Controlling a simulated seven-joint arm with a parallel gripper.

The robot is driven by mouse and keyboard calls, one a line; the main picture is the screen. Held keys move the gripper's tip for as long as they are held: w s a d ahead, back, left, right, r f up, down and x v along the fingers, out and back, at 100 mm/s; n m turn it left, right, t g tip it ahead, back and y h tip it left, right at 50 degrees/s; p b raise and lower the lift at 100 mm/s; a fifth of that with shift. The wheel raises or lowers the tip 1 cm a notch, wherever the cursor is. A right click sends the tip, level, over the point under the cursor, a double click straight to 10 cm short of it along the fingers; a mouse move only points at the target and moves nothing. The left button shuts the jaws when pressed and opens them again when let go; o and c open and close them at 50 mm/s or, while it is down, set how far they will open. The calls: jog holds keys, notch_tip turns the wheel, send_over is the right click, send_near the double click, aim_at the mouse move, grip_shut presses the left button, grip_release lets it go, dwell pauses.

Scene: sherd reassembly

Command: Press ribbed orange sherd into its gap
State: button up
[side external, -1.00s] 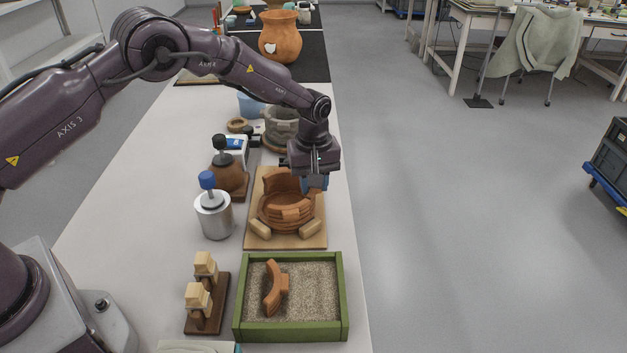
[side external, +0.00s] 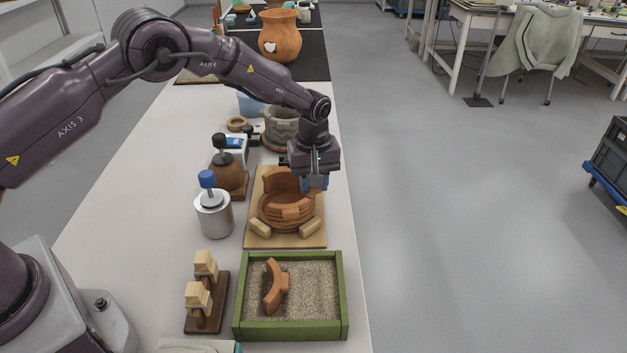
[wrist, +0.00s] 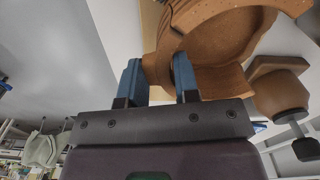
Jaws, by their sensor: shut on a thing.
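The orange clay vessel (side external: 285,222) stands on a wooden board, its ribbed wall curving round an open middle. It also shows in the wrist view (wrist: 225,40). My gripper (side external: 314,186) is at the vessel's right rear rim, fingers pointing down. In the wrist view my blue fingers (wrist: 160,82) straddle the wall, shut on an orange piece (wrist: 157,68), which I take to be the ribbed orange sherd. It sits at the wall line; the fingers hide much of it, and I cannot tell whether it is fully seated.
The board (side external: 262,238) carries two tan blocks at its front. A green-framed sand tray (side external: 340,300) in front holds another curved orange sherd (side external: 272,287). A wooden stand (side external: 205,305) is front left.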

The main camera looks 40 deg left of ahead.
jog(key=o, duration=0.9)
notch_tip(320, 180, up, 13)
jog(key=shift+f, duration=0.1)
